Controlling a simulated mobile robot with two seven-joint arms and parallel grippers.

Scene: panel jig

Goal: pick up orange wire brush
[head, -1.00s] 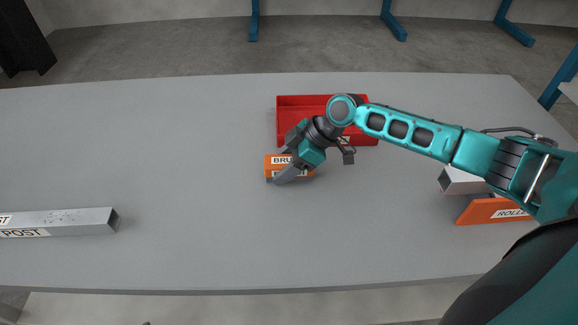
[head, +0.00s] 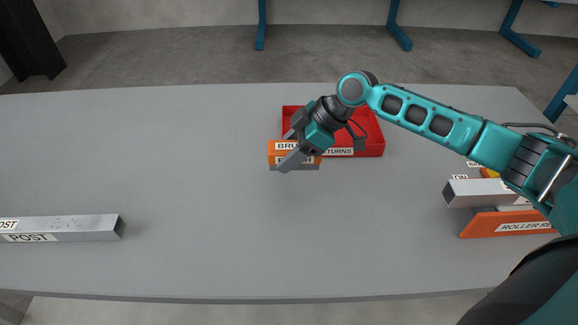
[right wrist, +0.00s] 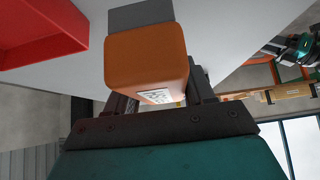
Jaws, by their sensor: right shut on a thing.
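The brush appears raised a little off the table. My left gripper is not in view.
The red tray (head: 372,135), labelled "…TURNS", stands just behind the brush. A grey post (head: 75,228) lies at the left. An orange roller rest (head: 480,224) and a grey bar (head: 470,193) are at the right. The table (head: 200,230) is clear at centre front.

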